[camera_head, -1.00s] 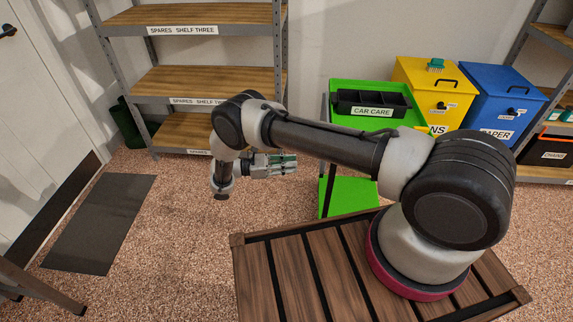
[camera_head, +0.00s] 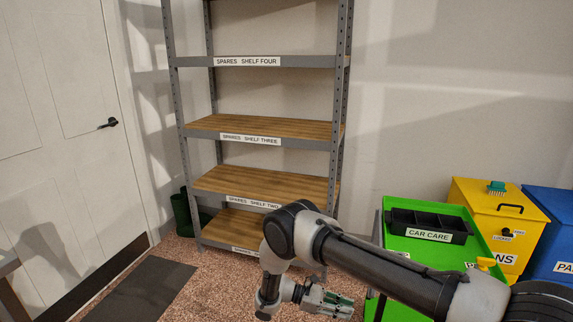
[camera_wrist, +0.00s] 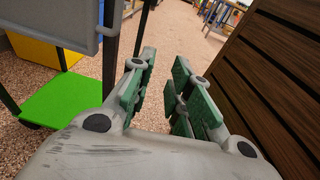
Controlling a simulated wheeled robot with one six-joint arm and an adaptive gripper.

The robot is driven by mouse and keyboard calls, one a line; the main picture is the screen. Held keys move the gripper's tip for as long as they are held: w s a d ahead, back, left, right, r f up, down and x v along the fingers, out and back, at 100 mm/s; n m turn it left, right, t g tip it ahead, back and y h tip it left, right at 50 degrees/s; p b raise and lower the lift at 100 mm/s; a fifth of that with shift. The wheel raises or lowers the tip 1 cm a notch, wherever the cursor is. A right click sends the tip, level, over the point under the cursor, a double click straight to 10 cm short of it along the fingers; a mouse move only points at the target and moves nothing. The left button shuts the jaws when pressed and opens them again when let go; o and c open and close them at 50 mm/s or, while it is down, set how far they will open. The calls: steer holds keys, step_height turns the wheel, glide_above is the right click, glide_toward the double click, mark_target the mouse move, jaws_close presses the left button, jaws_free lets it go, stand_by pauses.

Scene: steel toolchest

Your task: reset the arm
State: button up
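My gripper (camera_head: 332,302) is at the lower middle of the head view, in front of the spares shelving and left of the green cart. In the wrist view its two green-padded fingers (camera_wrist: 165,82) stand apart with a gap between them. Only speckled floor shows in the gap, so it holds nothing. My arm is bent, with its forearm reaching left and the wrist hanging down. The base of my arm is out of the head view.
A steel shelving unit (camera_head: 259,139) with bare wooden shelves stands at the back. A green cart (camera_head: 480,243) carries a black car care tray (camera_head: 428,226). Yellow (camera_head: 497,218) and blue (camera_head: 551,225) bins stand at right. A white door (camera_head: 62,130) and dark mat (camera_head: 142,296) are left.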

step_height(320, 180, up, 19)
steer(key=s+d+m+g+y, duration=0.2)
steer(key=m+y, duration=0.4)
steer(key=y, duration=0.1)
steer(key=s+d+r+m+t+y, duration=0.3)
steer(key=s+d+r, duration=0.2)
steer(key=r, duration=0.6)
steer(key=s+d+r+m+t+y, duration=0.2)
steer(key=s+d+r, duration=0.3)
steer(key=s+r, duration=0.3)
steer(key=s+d+r+m+t+y, duration=0.3)
steer(key=s+r, duration=0.4)
steer(key=r, duration=0.6)
steer(key=shift+d+r+m+t+y, duration=0.3)
steer(key=shift+d+m+t, duration=0.4)
steer(key=shift+d+t, duration=0.45)
steer(key=shift+s, duration=0.15)
